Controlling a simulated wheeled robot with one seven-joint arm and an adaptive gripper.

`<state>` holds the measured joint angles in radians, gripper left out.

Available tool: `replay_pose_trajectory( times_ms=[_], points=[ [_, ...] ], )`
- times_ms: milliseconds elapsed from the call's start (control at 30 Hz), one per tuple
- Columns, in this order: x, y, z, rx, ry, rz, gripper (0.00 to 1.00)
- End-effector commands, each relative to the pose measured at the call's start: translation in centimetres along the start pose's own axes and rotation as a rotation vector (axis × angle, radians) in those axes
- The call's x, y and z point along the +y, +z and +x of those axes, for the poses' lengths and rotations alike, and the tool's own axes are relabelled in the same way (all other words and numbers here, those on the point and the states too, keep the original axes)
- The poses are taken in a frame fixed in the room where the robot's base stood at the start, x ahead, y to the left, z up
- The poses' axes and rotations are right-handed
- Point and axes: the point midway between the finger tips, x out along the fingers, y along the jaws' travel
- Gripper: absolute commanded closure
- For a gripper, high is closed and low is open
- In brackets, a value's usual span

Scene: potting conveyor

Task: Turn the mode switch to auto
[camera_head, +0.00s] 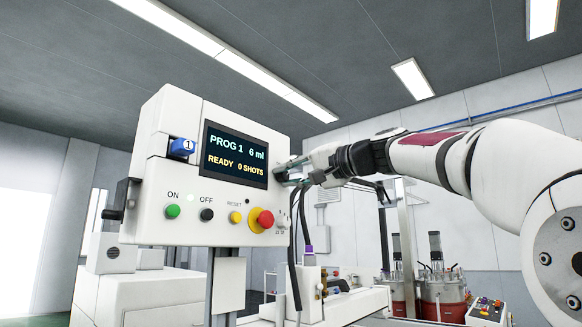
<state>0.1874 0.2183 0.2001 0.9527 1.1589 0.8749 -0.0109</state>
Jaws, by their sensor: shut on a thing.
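The white control panel (153,205) stands at the left centre, its display reading PROG 1, 6 ml, READY, 0 SHOTS. My gripper (282,174) reaches in from the right. Its fingers are shut at the panel's right edge, just right of the display (235,156). The thing between them appears to be the mode switch, mostly hidden by the fingers. Its setting and any labels around it cannot be read.
Below the display are a green ON button (172,211), a black OFF button (206,215), a yellow RESET button (235,217) and a red emergency stop (265,219). A small dial (283,221) sits at lower right. Dark hoses hang below my gripper. Red tanks (443,300) stand behind.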

Motion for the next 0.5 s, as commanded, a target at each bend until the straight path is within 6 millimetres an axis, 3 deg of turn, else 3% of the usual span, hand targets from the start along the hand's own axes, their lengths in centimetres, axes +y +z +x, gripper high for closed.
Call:
replay_pose_trajectory(
  times_ms=[500],
  points=[
    [-0.03,-0.02,-0.12,0.001,0.001,0.482,1.0]
  ],
)
